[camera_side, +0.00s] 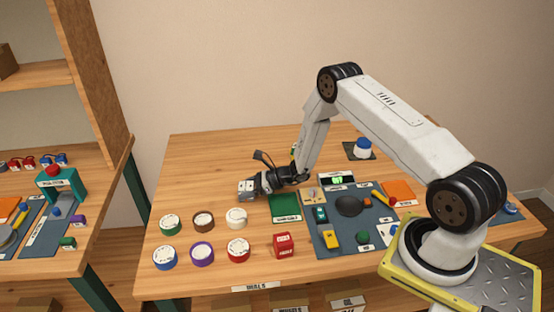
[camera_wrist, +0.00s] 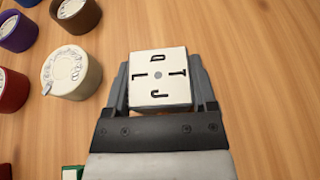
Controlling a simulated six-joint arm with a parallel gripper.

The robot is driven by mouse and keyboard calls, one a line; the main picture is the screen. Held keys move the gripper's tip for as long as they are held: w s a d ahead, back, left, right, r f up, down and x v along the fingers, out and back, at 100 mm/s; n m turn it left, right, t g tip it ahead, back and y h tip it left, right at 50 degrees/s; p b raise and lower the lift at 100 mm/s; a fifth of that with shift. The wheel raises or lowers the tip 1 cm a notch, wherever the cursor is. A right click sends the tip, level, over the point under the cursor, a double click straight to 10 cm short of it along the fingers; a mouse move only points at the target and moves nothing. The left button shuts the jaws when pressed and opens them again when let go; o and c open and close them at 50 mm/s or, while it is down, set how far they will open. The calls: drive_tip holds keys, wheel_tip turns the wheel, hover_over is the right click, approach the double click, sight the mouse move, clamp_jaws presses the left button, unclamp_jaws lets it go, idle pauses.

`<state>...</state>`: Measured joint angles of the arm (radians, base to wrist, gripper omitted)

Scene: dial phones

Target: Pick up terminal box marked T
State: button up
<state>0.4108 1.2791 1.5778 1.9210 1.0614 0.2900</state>
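A white square box (camera_wrist: 160,78) sits between the fingers of my gripper (camera_wrist: 160,90) in the wrist view. Its face carries the letters D, T, L and J around a small grey dot, with the T on the right side. One finger lies close along each side of the box; whether they press on it is hard to tell. In the side view my gripper (camera_side: 247,189) is low over the middle of the table, at the pale box. The letters cannot be read there, and the fingers hide part of the box.
Round dials stand to the left, including a cream one (camera_side: 236,217) and a brown one (camera_side: 203,222). A red box (camera_side: 284,245) stands in front. A green mat (camera_side: 285,208) and a grey mat (camera_side: 335,248) with small parts lie right. Bare wood lies behind.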

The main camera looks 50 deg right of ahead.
drive_tip(key=shift+r, duration=0.2)
drive_tip(key=shift+c, duration=0.2)
drive_tip(key=shift+r, duration=0.8)
drive_tip(key=s+a+r, duration=0.1)
drive_tip(key=s+r, duration=1)
drive_tip(key=s, duration=0.3)
drive_tip(key=shift+a, duration=0.3)
drive_tip(key=shift+w, duration=0.2)
